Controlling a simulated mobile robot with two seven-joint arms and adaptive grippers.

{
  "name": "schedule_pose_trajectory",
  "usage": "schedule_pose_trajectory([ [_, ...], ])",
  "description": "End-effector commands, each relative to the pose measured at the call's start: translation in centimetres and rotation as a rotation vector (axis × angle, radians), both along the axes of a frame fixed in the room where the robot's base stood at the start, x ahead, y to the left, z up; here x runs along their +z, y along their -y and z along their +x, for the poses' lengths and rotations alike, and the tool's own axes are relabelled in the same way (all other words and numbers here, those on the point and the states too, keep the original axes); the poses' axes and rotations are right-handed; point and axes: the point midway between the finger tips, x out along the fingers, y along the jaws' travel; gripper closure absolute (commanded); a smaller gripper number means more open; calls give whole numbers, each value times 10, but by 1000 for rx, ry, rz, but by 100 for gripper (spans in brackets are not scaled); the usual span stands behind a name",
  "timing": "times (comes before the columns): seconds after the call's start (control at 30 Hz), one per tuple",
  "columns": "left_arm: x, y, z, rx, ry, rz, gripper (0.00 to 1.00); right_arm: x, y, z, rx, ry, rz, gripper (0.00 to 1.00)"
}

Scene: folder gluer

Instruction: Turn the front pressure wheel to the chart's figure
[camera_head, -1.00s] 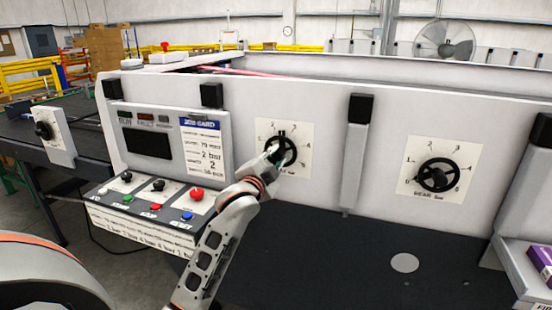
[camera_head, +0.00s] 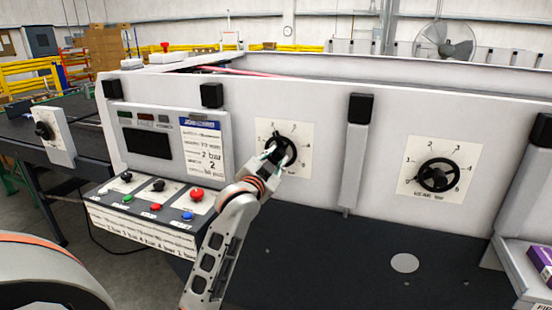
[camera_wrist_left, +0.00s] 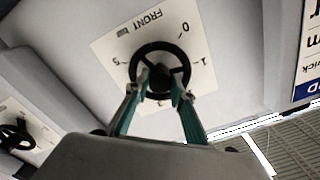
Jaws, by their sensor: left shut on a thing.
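The front pressure wheel (camera_head: 288,143) is a black spoked handwheel on a white numbered plate. My left gripper (camera_head: 275,152) reaches up to it from below and is shut on it. In the left wrist view the wheel (camera_wrist_left: 160,48) shows upside down with the label FRONT above it. The two teal-lined fingers (camera_wrist_left: 158,84) close on the wheel's hub area and hide part of it. The job chart (camera_head: 201,148) with a blue header hangs left of the wheel; it shows "2 bar" among its lines. My right gripper is not in view.
A similar rear wheel (camera_head: 437,175) sits on its plate to the right. A grey upright post (camera_head: 355,155) stands between the two wheels. A control box with a red mushroom button (camera_head: 197,195) juts out below the chart. A purple box (camera_head: 541,261) lies at the right edge.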

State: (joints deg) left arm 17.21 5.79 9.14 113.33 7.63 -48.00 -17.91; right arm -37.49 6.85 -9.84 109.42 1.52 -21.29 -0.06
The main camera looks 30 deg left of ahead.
Motion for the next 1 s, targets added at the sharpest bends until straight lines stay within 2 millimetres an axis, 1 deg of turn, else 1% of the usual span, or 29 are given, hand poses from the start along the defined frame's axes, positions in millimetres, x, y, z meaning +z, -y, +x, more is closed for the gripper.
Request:
schedule_pose_trajectory([
  [0.17, 0, 0, 0, 1, -1, 1, 98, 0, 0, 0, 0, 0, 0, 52],
  [0.2, 0, 0, 0, 1, -1, 1, 67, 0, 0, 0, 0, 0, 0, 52],
  [0.23, 0, 0, 0, 1, -1, 1, 60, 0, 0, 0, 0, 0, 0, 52],
  [0.57, 0, 0, 0, 0, 0, 2, 60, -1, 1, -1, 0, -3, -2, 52],
  [0.67, 0, 1, -5, 0, -2, 2, 60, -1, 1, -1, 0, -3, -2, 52],
  [0.77, -1, 4, -16, 0, -2, 2, 60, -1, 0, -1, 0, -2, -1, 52],
  [0.87, -1, 9, -34, 0, -2, 2, 60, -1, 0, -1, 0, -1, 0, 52],
  [1.0, -1, 16, -63, -1, -2, 0, 60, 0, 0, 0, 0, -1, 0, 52],
])
